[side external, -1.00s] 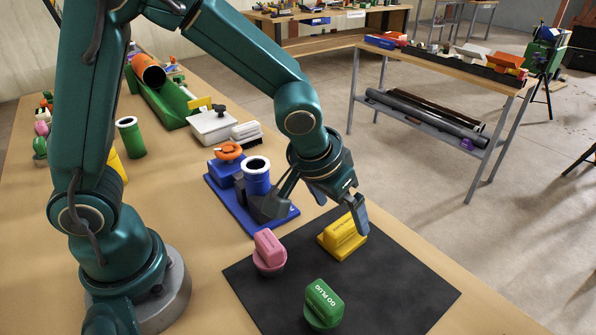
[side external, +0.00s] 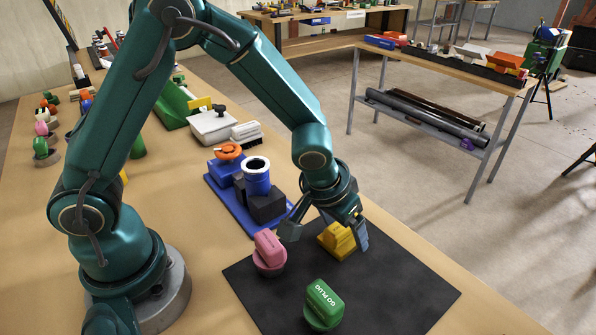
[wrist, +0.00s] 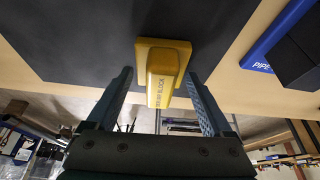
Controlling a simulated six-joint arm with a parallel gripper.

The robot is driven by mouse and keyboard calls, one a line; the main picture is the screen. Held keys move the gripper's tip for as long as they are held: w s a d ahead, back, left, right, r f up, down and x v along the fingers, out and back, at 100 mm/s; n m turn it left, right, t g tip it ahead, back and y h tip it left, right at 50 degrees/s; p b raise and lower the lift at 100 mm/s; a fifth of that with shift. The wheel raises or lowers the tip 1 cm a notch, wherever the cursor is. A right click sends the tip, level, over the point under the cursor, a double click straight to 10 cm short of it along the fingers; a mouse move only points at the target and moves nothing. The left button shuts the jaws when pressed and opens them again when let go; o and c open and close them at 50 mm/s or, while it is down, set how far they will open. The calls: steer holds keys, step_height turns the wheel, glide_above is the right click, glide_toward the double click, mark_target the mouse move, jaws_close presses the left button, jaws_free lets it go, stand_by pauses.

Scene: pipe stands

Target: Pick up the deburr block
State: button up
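The deburr block is the yellow block (side external: 337,240) with a raised, lettered grip. It rests on the dark mat (side external: 400,275) near its back edge. In the wrist view the yellow block (wrist: 161,68) is ahead of my gripper, and its grip lies between the two fingers in the picture. My gripper (side external: 325,238) is open and empty, pointing down over the block, one finger to its left and one to its right. It also shows open in the wrist view (wrist: 158,73). Contact with the block cannot be made out.
A pink plug (side external: 268,250) stands close to the left finger. A green plug (side external: 323,303) stands nearer the front of the mat. A blue fixture (side external: 258,200) with a pipe piece is behind the gripper. The mat's right part is clear.

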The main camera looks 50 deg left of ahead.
steer(key=c, duration=1)
steer(key=shift+o, duration=0.2)
steer(key=shift+r, duration=0.1)
step_height(320, 180, up, 10)
steer(key=shift+f, duration=0.1)
steer(key=o, duration=0.9)
jaws_close()
steer(key=shift+s+a, duration=0.1)
steer(key=shift+s, duration=0.15)
steer(key=s+a+r+n+y, duration=0.1)
steer(key=s+a+r+n, duration=0.2)
steer(key=a, duration=0.5)
steer(key=s+a+r+n+g+y, duration=0.1)
steer(key=s+a+r+n, duration=0.2)
steer(key=a+r, duration=0.2)
steer(key=a, duration=0.3)
steer(key=shift+s, duration=0.3)
steer(key=shift+a, duration=0.1)
